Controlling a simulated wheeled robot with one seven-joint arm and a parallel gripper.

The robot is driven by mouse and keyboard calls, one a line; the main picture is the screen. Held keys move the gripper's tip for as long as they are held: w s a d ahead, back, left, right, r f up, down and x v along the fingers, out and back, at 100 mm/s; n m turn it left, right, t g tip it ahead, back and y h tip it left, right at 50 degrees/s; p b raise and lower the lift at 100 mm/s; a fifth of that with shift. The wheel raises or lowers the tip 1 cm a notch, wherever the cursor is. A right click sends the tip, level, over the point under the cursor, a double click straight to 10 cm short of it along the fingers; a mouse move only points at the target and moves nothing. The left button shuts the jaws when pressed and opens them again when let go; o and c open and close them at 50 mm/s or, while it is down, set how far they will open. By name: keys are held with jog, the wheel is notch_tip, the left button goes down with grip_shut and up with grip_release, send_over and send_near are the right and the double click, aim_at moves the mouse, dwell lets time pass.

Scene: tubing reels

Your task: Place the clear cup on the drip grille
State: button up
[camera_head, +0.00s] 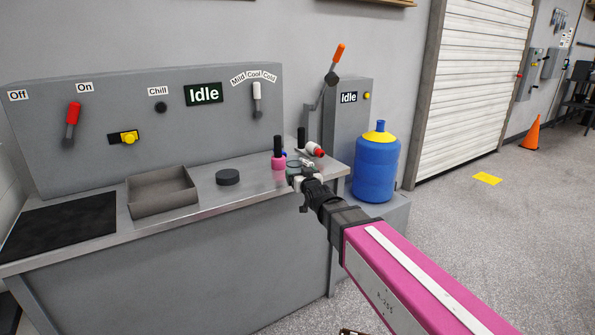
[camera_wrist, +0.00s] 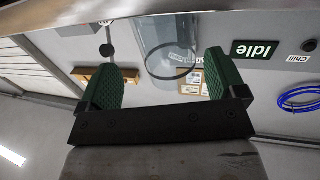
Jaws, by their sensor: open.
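A clear cup (camera_wrist: 160,35) shows in the wrist view as a see-through cylinder with a dark round rim. It lies between and beyond the green finger pads of my gripper (camera_wrist: 165,70), which are spread apart; I see no firm contact. In the head view my gripper (camera_head: 298,172) is at the right end of the metal counter, and the cup is hard to make out there. A flat black panel (camera_head: 60,225) lies at the counter's left end and a dark round disc (camera_head: 228,177) near its middle. I cannot tell for sure which is the drip grille.
An open grey tray (camera_head: 160,205) sits on the counter (camera_head: 225,200). A pink-and-black bottle (camera_head: 278,155) and a red-and-white item (camera_head: 315,149) stand close to my gripper. A blue jug (camera_head: 375,168) is to the right. A panel with levers (camera_head: 150,120) backs the counter.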

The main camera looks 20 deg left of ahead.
jog(key=v, duration=0.7)
jog(key=w+d+f+m+g+h, duration=0.2)
jog(key=w+d+f+h, duration=0.3)
jog(key=d+f, duration=0.5)
jog(key=s+d+f+m+g+h, duration=0.2)
jog(key=d+f, duration=0.5)
jog(key=d, duration=0.5)
jog(key=s+d+f+m+g+h, duration=0.1)
jog(key=s+d+f+g+h, duration=0.2)
jog(key=d, duration=1)
notch_tip(320, 180, down, 4)
jog(key=g, duration=0.3)
jog(key=shift+s+d+m+g, duration=0.25)
jog(key=shift+s+m+g, duration=0.05)
jog(key=shift+s+m, duration=0.1)
jog(key=shift+o, duration=0.6)
jog(key=s+d+f+m+g, duration=0.1)
jog(key=s+d+f+g, duration=0.2)
jog(key=s+d, duration=0.3)
jog(key=shift+s+d+f+g+h, duration=0.25)
jog(key=shift+d+g, duration=0.25)
jog(key=shift+d, duration=0.35)
